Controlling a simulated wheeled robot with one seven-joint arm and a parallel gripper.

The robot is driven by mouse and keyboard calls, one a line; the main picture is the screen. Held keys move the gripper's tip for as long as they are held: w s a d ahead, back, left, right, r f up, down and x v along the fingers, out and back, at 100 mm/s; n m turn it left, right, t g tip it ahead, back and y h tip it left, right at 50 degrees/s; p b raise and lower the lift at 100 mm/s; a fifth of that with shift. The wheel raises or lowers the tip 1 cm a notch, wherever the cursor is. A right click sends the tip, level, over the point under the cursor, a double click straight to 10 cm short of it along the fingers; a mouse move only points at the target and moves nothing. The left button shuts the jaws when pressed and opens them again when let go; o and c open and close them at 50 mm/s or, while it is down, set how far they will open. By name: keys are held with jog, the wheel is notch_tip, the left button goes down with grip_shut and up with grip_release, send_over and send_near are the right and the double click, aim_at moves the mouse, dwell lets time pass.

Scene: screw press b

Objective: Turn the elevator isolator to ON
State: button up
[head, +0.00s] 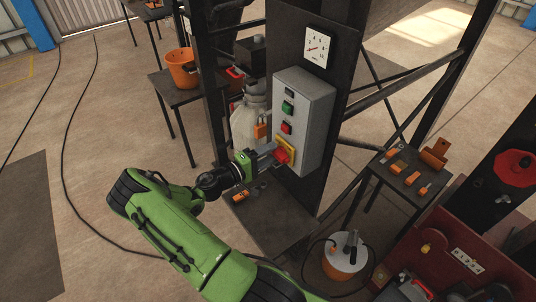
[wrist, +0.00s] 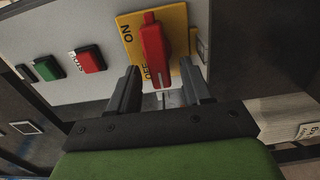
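The elevator isolator is a red rotary handle (wrist: 154,48) on a yellow plate (wrist: 180,22) marked ON and OFF. The handle runs nearly upright in the wrist view, its lower end beside the OFF mark. The isolator's red handle (head: 282,156) also shows in the head view, low on the grey control box (head: 311,106). My gripper (wrist: 162,78) is open, with one finger on each side of the handle's lower end and visible gaps between. In the head view my gripper (head: 272,158) is right at the isolator, partly covering its left side.
A green button (head: 287,107) and a red button (head: 286,127) sit above the isolator. A dial gauge (head: 318,47) is above the box. An orange padlock (head: 261,127) and a whitish container (head: 244,122) are close left. A small table (head: 413,178) with orange parts stands right.

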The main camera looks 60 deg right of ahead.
grip_shut()
jog(key=shift+m+b, duration=0.3)
jog(key=shift+b, duration=0.05)
jog(key=m+b, duration=0.3)
jog(key=b, duration=0.1)
jog(key=m+b, duration=0.3)
jog(key=b, duration=0.1)
jog(key=m+b, duration=0.2)
jog(key=b, duration=0.1)
jog(key=shift+s+a+r+m+b, duration=0.1)
jog(key=shift+s+r+m+b, duration=0.1)
jog(key=shift+m+b, duration=0.2)
jog(key=m+b, duration=0.1)
jog(key=b, duration=0.1)
jog(key=m+b, duration=0.2)
jog(key=b, duration=0.1)
jog(key=m+b, duration=0.2)
jog(key=shift+s+a+r+b, duration=0.15)
jog(key=shift+s+r+b, duration=0.05)
jog(key=shift+s+b, duration=0.15)
jog(key=m+b, duration=0.3)
jog(key=shift+s+a+r+m+b, duration=0.1)
jog(key=shift+s+r+m+b, duration=0.05)
jog(key=shift+r+m+b, duration=0.2)
